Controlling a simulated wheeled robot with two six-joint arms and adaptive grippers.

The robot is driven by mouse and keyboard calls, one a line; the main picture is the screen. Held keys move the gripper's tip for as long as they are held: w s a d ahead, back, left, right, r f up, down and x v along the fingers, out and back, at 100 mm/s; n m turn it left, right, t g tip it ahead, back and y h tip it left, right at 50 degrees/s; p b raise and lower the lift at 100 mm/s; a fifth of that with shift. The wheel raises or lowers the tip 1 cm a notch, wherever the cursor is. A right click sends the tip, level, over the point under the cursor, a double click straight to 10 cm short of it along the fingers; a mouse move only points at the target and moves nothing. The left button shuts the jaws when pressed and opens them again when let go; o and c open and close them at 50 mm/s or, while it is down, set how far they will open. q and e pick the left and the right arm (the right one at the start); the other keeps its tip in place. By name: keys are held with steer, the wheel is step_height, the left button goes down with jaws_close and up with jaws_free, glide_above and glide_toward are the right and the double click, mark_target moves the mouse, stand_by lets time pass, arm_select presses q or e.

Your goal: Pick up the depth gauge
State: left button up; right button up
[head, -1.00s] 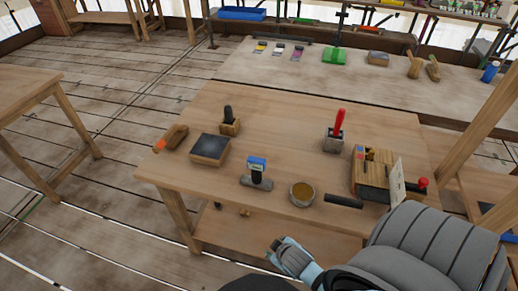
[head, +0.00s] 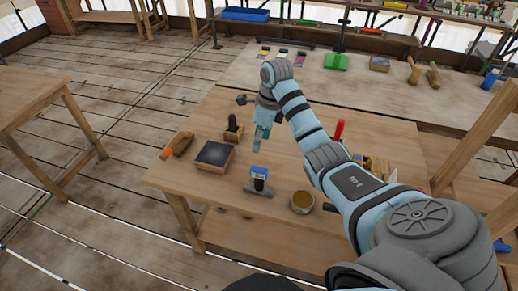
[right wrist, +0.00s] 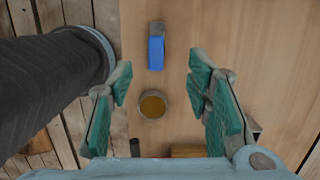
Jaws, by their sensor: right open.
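The depth gauge (head: 259,182) appears to be the upright piece with a blue top, black body and wide grey foot near the workbench's front edge. In the right wrist view its blue part (right wrist: 156,53) shows ahead of the fingers, near the top middle. My right gripper (head: 261,143) is over the bench, behind and above the gauge in the head view. It is open and empty; its teal fingers (right wrist: 160,75) are spread wide in the wrist view, apart from the gauge. My left gripper is not in view.
A round tin (head: 302,202) stands right of the gauge and shows between the fingers in the wrist view (right wrist: 152,104). A dark-topped block (head: 215,156) lies to the left. A black-handled piece (head: 233,130) stands behind. My right arm partly hides the red-handled tool (head: 339,129).

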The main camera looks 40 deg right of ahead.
mark_target(259, 169)
step_height(259, 169, down, 10)
steer(key=b, duration=1)
steer(key=shift+s+b, duration=0.1)
steer(key=shift+b, duration=0.2)
steer(key=f, duration=0.4)
steer(key=shift+s+a+b, duration=0.15)
steer(key=shift+a+b, duration=0.15)
steer(key=shift+b, duration=0.1)
jaws_close()
